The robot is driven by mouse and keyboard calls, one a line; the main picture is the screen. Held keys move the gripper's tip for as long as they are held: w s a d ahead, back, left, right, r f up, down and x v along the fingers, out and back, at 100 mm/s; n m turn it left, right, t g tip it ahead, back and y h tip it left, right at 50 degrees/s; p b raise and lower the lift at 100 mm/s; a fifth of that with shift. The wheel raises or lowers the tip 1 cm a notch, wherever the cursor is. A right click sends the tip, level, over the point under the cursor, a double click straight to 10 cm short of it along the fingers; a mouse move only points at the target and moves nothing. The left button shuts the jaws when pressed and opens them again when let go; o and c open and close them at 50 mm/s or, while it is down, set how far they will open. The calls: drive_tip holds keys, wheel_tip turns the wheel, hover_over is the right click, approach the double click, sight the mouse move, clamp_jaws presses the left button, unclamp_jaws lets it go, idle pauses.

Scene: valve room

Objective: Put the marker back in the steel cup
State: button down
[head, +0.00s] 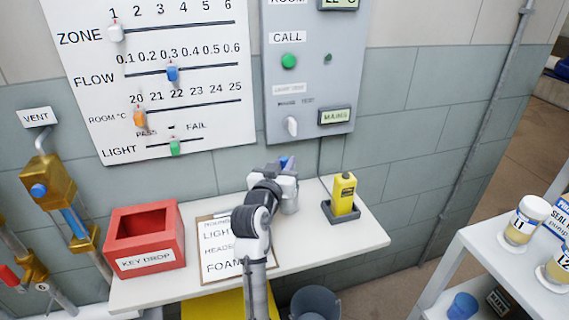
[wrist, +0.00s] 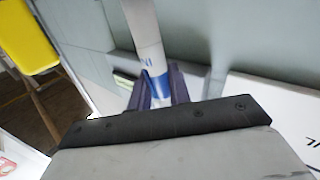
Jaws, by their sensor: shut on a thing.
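My gripper (head: 287,165) is over the back of the white shelf, near the wall. In the wrist view its dark fingers (wrist: 158,88) are shut on the marker (wrist: 146,42), a pale tube with a blue band and lettering. The marker sticks out beyond the fingers. In the head view my wrist hides most of it. A grey rounded shape (head: 290,203) shows just beside my wrist on the shelf. It may be the steel cup, but I cannot tell for sure. The wrist view does not clearly show a cup.
The white shelf (head: 340,240) carries a red key drop box (head: 182,255) at left, a clipboard (head: 214,262) in the middle and a yellow device (head: 344,194) in a dark holder at right. Panels hang above. A bucket (head: 315,302) stands below.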

idle(0.3)
drive_tip(key=c, duration=1.2)
unclamp_jaws()
drive_tip(key=b+v, duration=0.3)
drive_tip(key=v, duration=1.1)
drive_tip(key=shift+w+r, duration=0.1)
